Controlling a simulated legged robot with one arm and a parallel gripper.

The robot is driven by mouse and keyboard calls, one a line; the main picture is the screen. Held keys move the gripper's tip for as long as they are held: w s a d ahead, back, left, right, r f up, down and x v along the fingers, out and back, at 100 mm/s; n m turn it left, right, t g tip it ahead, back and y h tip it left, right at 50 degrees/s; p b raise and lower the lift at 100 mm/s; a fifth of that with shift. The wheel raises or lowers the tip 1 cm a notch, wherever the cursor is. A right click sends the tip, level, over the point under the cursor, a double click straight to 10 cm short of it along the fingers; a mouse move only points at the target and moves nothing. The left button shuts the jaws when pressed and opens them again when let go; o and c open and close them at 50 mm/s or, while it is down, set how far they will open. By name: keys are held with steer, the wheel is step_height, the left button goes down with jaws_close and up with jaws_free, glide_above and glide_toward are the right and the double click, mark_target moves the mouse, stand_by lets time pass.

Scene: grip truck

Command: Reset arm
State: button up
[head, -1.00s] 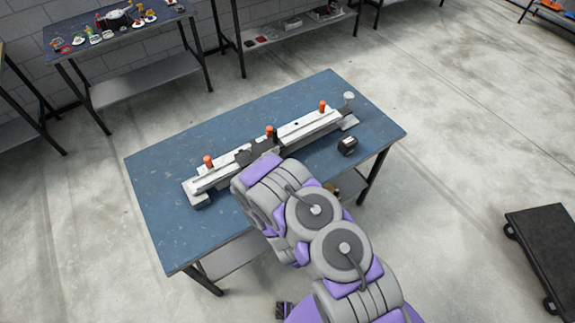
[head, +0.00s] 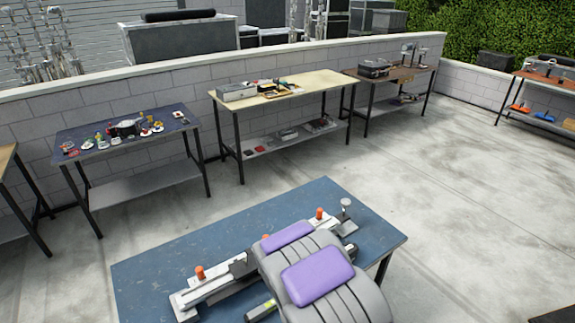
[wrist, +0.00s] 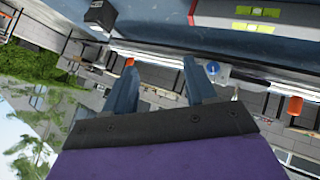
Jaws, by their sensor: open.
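My arm (head: 318,277), grey with purple pads, shows in the head view over the front right part of the blue table (head: 150,283). It hides my gripper there and part of the table. In the wrist view my gripper (wrist: 160,78) is open, its two blue-grey fingers apart with nothing between them. That view is tilted and nearly upside down, with the blue tabletop along its upper edge.
A long metal rail fixture (head: 215,287) with orange knobs lies on the table. A green and grey bar (wrist: 255,20) and a small black box (wrist: 100,15) are on the tabletop. Other benches (head: 285,88) stand along the block wall. Concrete floor (head: 470,190) is open at the right.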

steer(key=s+d+r+m+g+b, duration=0.2)
steer(key=s+r+g, duration=0.2)
steer(key=s+r, duration=0.3)
steer(key=s+d+r+m+g+b, duration=0.2)
steer(key=s+r, duration=0.5)
steer(key=s, duration=1)
steer(key=s+d+r+m+g+b, duration=0.2)
steer(key=s+r+g, duration=0.3)
steer(key=s, duration=0.8)
step_height(320, 180, up, 3)
steer(key=shift+d+g+y, duration=0.3)
steer(key=shift+d+y, duration=0.1)
steer(key=shift+d, duration=0.2)
steer(key=shift+w, duration=0.1)
steer(key=shift+c, duration=0.3)
